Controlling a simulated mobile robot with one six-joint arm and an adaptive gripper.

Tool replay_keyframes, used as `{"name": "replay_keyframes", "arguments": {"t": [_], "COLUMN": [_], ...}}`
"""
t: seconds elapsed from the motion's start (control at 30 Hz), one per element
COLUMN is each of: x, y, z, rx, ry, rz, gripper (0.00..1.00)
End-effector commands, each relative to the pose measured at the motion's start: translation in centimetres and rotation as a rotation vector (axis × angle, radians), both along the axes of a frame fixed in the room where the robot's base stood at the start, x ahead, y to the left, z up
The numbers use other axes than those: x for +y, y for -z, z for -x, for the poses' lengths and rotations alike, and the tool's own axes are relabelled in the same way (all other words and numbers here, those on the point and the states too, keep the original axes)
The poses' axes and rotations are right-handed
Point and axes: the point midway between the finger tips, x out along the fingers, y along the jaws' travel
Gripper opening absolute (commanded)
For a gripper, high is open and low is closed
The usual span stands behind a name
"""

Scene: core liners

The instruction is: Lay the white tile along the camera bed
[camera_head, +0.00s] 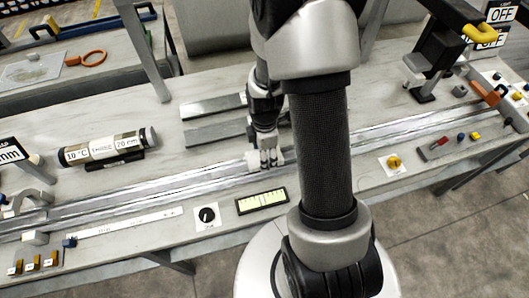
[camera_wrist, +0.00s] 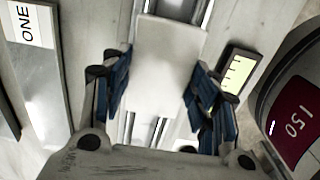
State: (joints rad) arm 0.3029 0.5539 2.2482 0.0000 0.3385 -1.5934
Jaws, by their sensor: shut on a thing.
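My gripper (camera_head: 266,152) is over the middle of the long metal-railed bed (camera_head: 130,194), which looks like the camera bed. In the wrist view the gripper (camera_wrist: 156,88) has its blue-padded fingers on both sides of the white tile (camera_wrist: 168,60), shut on it. The tile is a plain flat rectangle pointing away along the rails (camera_wrist: 190,10). In the head view only a small pale part of the tile (camera_head: 254,161) shows, beside the fingers. Whether the tile touches the bed I cannot tell.
Two grey metal bars (camera_head: 215,131) lie behind the bed. A dark clamp stand (camera_head: 433,60) is at the back right.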

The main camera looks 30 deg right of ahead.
Motion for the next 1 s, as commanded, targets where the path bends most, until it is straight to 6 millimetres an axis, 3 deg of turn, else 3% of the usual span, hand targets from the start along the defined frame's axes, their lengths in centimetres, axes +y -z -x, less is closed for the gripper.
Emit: {"name": "replay_keyframes", "arguments": {"t": [0.13,0.17,0.2,0.5,0.73,1.0], "x": [0.00,0.00,0.00,0.00,0.00,0.01], "y": [0.38,0.31,0.28,0.27,0.27,0.29], "z": [0.00,-0.01,-0.01,0.01,0.01,0.02], "rx": [0.000,0.000,0.000,0.000,0.000,0.001], "ry": [0.000,0.000,0.000,0.000,0.000,0.000], "rz": [0.000,0.000,0.000,0.000,0.000,0.000], "gripper": [0.25,0.57,0.59,0.78,0.78,0.96]}}
